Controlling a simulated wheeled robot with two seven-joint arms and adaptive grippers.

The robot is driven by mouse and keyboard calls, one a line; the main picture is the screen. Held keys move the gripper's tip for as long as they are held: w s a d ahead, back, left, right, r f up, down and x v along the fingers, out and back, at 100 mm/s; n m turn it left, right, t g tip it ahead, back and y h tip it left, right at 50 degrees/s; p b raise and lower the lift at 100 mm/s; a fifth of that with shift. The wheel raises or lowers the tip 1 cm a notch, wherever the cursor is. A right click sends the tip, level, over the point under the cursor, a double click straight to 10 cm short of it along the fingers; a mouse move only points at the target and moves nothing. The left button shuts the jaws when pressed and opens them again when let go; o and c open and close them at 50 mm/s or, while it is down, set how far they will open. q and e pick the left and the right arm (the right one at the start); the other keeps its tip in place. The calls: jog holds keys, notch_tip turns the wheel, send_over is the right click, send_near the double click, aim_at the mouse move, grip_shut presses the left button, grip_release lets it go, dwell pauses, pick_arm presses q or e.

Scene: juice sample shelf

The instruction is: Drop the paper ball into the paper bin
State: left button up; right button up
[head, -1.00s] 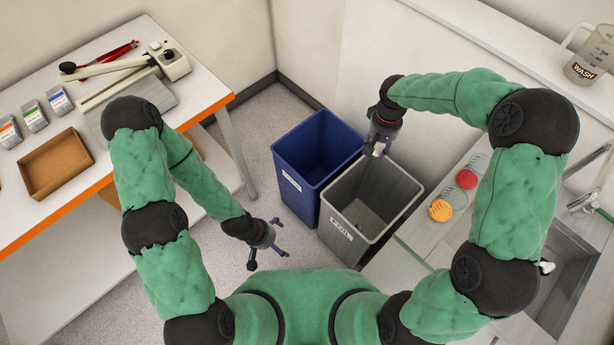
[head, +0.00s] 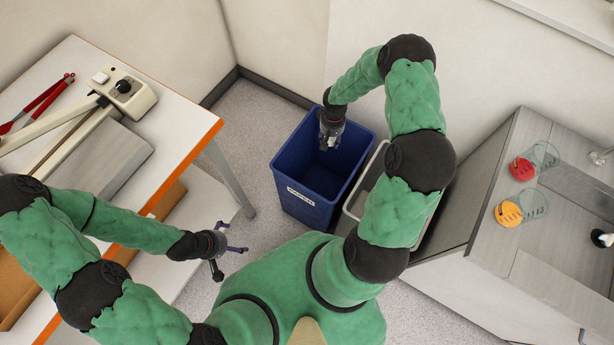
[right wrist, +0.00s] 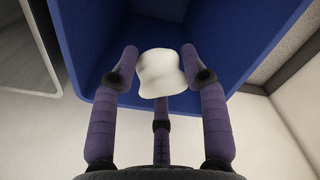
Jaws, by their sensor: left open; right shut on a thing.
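The paper bin is a blue open-topped bin (head: 309,199) with a white label, standing on the floor in the middle of the head view. My right gripper (head: 327,146) hangs over its opening near the back rim. In the right wrist view my right gripper (right wrist: 160,75) is shut on the white crumpled paper ball (right wrist: 160,73), with the blue bin's inner wall (right wrist: 220,40) behind it. In the head view the ball is barely visible, largely hidden by the gripper. My left gripper (head: 228,248) is open and empty, above the floor left of the bin.
A grey bin (head: 352,207) stands close to the right of the blue bin, partly hidden by my right arm. A white table (head: 185,115) with an orange edge is at left. A counter (head: 500,248) with red and orange items is at right.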

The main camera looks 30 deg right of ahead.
jog(key=shift+f, duration=0.25)
jog(key=shift+f+b, duration=0.4)
jog(key=shift+f, duration=0.1)
notch_tip(320, 180, down, 5)
jog(key=b, duration=0.2)
jog(key=shift+r+b, duration=0.2)
jog(key=shift+b, duration=0.1)
jog(key=o, duration=1)
jog(key=shift+r, duration=0.1)
notch_tip(320, 180, up, 12)
jog(key=shift+f, duration=0.1)
